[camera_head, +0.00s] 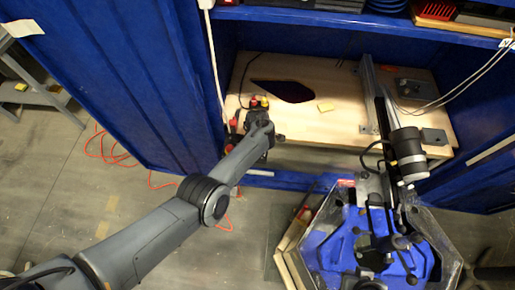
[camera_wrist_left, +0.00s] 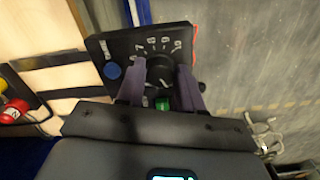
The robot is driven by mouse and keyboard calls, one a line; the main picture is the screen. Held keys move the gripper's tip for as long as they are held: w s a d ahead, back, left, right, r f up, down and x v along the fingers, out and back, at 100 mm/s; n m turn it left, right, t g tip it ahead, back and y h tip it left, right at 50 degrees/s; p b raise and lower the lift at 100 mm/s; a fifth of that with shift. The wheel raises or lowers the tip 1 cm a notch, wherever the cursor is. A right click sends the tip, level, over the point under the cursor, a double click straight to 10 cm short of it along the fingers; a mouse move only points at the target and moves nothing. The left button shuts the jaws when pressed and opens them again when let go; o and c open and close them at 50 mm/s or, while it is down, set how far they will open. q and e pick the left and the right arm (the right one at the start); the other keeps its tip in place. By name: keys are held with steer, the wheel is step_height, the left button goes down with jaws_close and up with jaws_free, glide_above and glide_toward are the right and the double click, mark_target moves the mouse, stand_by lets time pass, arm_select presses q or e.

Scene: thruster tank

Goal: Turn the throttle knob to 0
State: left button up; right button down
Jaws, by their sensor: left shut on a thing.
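The throttle knob (camera_wrist_left: 160,72) is black and round, on a black panel (camera_wrist_left: 103,45) with white numbers in an arc around it; 7, 8, 9 and 10 can be read. A blue button (camera_wrist_left: 112,71) and a green part (camera_wrist_left: 162,103) are on the same panel. My left gripper (camera_wrist_left: 160,84) has one finger on each side of the knob and is shut on it. The fingers hide the lower numbers, and I cannot tell which number the knob points to. In the head view my left gripper (camera_head: 258,128) is at the bench's front left edge and hides the knob.
A wooden bench (camera_head: 340,115) stands inside a blue cabinet (camera_head: 190,60). A blue hexagonal tank (camera_head: 330,240) with a motor post (camera_head: 408,150) is at the lower right.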

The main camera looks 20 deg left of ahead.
arm_select(q)
steer(key=shift+n+b, duration=0.45)
steer(key=shift+n, duration=1.25)
steer(key=o, duration=1)
steer(key=shift+o, duration=0.2)
steer(key=shift+r, duration=0.1)
step_height(320, 180, up, 11)
steer(key=p, duration=0.5)
steer(key=shift+f, duration=0.2)
